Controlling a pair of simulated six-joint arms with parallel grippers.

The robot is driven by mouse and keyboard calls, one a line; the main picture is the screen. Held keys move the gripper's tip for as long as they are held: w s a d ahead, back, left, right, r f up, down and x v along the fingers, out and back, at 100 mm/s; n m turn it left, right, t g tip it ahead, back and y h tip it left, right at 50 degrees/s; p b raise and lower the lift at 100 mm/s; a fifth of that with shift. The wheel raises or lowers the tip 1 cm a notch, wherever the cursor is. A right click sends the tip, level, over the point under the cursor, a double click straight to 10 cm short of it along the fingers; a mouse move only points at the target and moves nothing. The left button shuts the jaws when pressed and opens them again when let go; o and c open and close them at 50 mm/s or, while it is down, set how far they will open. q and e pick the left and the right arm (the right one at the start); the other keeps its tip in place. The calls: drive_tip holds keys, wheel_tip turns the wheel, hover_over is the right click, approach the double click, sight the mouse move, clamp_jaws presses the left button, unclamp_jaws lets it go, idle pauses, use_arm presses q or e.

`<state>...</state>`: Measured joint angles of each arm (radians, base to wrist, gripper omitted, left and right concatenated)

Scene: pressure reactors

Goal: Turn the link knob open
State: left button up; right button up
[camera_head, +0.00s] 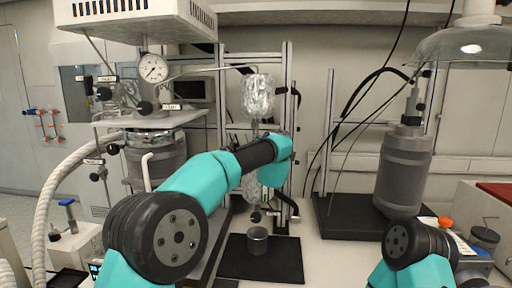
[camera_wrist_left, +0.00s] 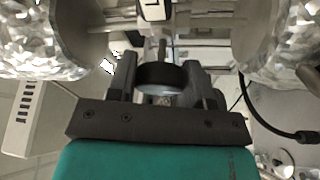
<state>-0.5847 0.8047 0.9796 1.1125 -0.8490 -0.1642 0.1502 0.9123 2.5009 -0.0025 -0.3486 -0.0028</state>
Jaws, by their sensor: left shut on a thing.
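In the left wrist view, a round black knob (camera_wrist_left: 161,76) sits on a thin metal stem, between two foil-wrapped vessels. I take it to be the link knob. My left gripper (camera_wrist_left: 160,85) is shut on it, with one dark finger on each side. In the head view, my left arm reaches across to the stand between the upper foil-wrapped vessel (camera_head: 257,95) and the lower foil-wrapped vessel (camera_head: 250,187). The arm hides the knob and the fingers there. My right arm shows at the lower right, but its gripper is out of view.
A metal frame (camera_head: 288,70) stands around the foil-wrapped vessels. A small metal cup (camera_head: 257,241) is on a black mat (camera_head: 283,268) below. A pressure gauge (camera_head: 153,68) and reactor are at left. A grey cylinder (camera_head: 403,170) stands at right.

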use_arm(q)
drive_tip(key=shift+n+g, duration=0.4)
drive_tip(key=shift+n, duration=0.5)
drive_tip(key=o, duration=0.9)
drive_tip(key=shift+s, duration=0.1)
drive_tip(key=v, duration=1.7)
drive_tip(key=shift+s+r, duration=0.1)
